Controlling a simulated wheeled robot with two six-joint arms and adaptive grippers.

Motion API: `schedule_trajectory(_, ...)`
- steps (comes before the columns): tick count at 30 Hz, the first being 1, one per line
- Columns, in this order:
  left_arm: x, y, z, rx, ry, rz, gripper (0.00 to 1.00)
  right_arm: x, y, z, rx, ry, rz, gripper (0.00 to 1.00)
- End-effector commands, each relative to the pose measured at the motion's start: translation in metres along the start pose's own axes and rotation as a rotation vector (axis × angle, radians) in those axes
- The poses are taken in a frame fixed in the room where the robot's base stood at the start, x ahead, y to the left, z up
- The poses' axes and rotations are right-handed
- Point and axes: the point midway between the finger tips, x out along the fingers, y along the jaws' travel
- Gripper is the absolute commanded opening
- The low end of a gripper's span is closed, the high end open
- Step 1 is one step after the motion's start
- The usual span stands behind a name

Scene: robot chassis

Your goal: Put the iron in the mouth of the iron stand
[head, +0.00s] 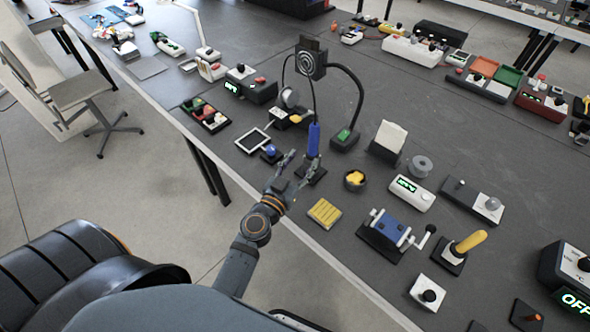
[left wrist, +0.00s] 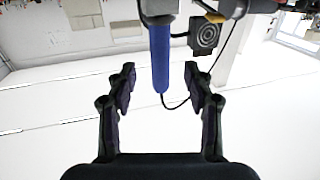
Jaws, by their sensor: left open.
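My left gripper (head: 303,158) is open at the iron's lower part. In the left wrist view the blue handle of the iron (left wrist: 160,58) lies between the two open fingertips of my left gripper (left wrist: 160,76), with a gap on both sides. A grey part meets the handle at the top edge there. My right gripper is not in view.
A black fan-like head (head: 311,62) on a curved arm stands behind the iron. A blue ball switch (head: 270,151) and a framed panel (head: 252,141) are left of the gripper. A yellow ribbed block (head: 324,213) and a round yellow-topped pot (head: 355,179) are nearby on the dark bench.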

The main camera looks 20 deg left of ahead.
Motion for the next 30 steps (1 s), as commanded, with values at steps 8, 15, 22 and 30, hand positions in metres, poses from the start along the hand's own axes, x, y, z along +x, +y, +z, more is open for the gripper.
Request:
schedule_trajectory(8, -0.037, 0.000, 0.000, -0.001, -0.001, 0.001, 0.52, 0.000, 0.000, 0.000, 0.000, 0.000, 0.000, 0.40)
schedule_trajectory(15, -0.044, 0.000, -0.001, 0.001, 0.002, 0.000, 0.52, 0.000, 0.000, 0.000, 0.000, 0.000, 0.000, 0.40)
schedule_trajectory(22, -0.043, 0.000, -0.001, 0.001, 0.002, 0.000, 0.52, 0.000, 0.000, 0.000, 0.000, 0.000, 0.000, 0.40)
schedule_trajectory(30, -0.043, 0.000, -0.007, 0.001, 0.002, 0.000, 0.52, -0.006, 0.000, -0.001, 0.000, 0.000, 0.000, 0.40)
